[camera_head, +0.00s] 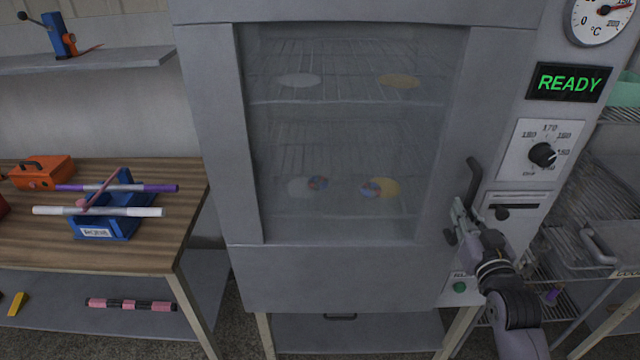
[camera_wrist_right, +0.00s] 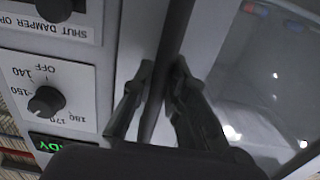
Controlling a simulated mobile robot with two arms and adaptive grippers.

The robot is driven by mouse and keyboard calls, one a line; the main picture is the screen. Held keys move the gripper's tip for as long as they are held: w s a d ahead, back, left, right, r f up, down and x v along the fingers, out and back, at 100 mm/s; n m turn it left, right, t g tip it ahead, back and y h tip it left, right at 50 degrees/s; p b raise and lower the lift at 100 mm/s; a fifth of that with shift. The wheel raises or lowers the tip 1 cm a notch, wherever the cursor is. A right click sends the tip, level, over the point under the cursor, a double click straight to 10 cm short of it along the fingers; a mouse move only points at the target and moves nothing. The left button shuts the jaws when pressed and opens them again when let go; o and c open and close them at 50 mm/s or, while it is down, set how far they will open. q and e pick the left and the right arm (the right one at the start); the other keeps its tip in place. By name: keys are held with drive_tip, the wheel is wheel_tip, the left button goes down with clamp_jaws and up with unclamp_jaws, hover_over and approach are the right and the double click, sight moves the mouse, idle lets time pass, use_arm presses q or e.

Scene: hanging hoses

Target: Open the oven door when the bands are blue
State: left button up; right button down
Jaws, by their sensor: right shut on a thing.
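The grey oven door (camera_head: 345,275) is closed, with a large window. Its dark handle (camera_head: 474,180) stands on the right side. My right gripper (camera_head: 462,210) is shut on the lower part of this handle. In the right wrist view, my gripper's fingers (camera_wrist_right: 160,80) sit on either side of the dark handle bar (camera_wrist_right: 178,28). Through the window, a pale disc (camera_head: 298,80) and a tan disc (camera_head: 398,81) lie on the upper rack. Lower down are pale and yellow discs with blue and red patches (camera_head: 318,183) (camera_head: 371,189). Separate bands are too small to tell. My left gripper is out of view.
A green READY display (camera_head: 568,83), a dial gauge (camera_head: 603,14) and a knob (camera_head: 542,154) are on the panel at right. A wooden table (camera_head: 150,250) with pens on a blue stand (camera_head: 105,225) is at left. A wire rack cart (camera_head: 600,215) stands at right.

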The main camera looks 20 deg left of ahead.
drive_tip(key=a+p+v, duration=0.1)
drive_tip(key=p+v, duration=0.4)
drive_tip(key=v, duration=0.4)
drive_tip(key=shift+s, duration=0.6)
drive_tip(key=shift+d, duration=0.1)
idle(4.6)
drive_tip(key=c, duration=2)
unclamp_jaws()
drive_tip(key=shift+c, duration=0.2)
drive_tip(key=o, duration=0.4)
drive_tip(key=shift+d, duration=0.35)
drive_tip(key=shift+o, duration=0.6)
drive_tip(key=shift+o, duration=0.6)
drive_tip(key=shift+a, duration=0.15)
